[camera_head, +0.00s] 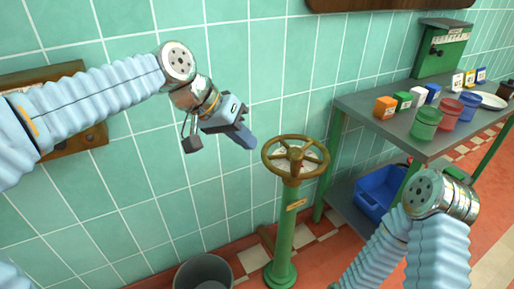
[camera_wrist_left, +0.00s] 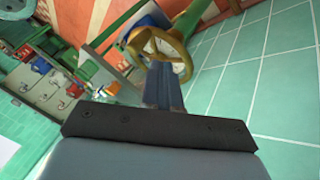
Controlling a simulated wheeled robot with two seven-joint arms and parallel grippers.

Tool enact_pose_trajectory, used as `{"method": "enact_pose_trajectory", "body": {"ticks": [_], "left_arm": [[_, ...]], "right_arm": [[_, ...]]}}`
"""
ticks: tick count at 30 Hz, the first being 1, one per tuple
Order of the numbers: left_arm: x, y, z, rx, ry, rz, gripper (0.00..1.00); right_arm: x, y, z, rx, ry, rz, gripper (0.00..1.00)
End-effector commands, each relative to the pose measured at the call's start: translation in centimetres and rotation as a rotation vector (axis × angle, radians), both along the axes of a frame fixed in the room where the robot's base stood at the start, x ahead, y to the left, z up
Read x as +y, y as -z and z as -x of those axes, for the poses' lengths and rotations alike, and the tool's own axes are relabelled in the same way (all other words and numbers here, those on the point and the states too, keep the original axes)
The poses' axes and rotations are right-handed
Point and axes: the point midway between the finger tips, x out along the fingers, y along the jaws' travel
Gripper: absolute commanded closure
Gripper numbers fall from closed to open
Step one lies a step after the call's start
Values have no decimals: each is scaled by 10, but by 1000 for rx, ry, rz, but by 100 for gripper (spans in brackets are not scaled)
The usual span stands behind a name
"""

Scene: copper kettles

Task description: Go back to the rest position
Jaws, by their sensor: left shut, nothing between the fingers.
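My left arm comes in from the left in the head view, and its gripper (camera_head: 247,138) hangs in the air in front of the tiled wall. Its blue fingers are shut with nothing between them. The gripper is to the left of a brown valve wheel (camera_head: 296,156) on a green post and looks apart from it. In the left wrist view the shut fingers (camera_wrist_left: 165,86) point toward the valve wheel (camera_wrist_left: 185,58). My right arm shows at the lower right of the head view, but its fingers are out of sight.
A grey table (camera_head: 395,124) at the right holds small coloured boxes, a green cup (camera_head: 425,124), a red cup (camera_head: 446,113), a blue cup and a white plate (camera_head: 493,101). A blue bin (camera_head: 373,190) sits on its lower shelf. A grey bucket (camera_head: 204,272) stands on the floor.

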Motion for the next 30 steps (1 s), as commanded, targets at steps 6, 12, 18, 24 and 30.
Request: {"method": "enact_pose_trajectory", "body": {"ticks": [6, 12, 18, 24, 30], "left_arm": [[12, -18, 8, 2, -2, -1, 100], [11, 51, -18, 65, -65, -21, 100], [17, 221, -37, 181, -199, -69, 100], [34, 387, 19, 300, -318, -119, 100], [46, 486, 114, 396, -403, -146, 100]], "right_arm": [[0, -1, 0, 0, 0, 0, 57], [0, -1, 0, 0, 0, 0, 57], [0, -1, 0, 0, 0, 0, 57], [0, -1, 0, 0, 0, 0, 57], [0, -1, 0, 0, 0, 0, 57]]}}
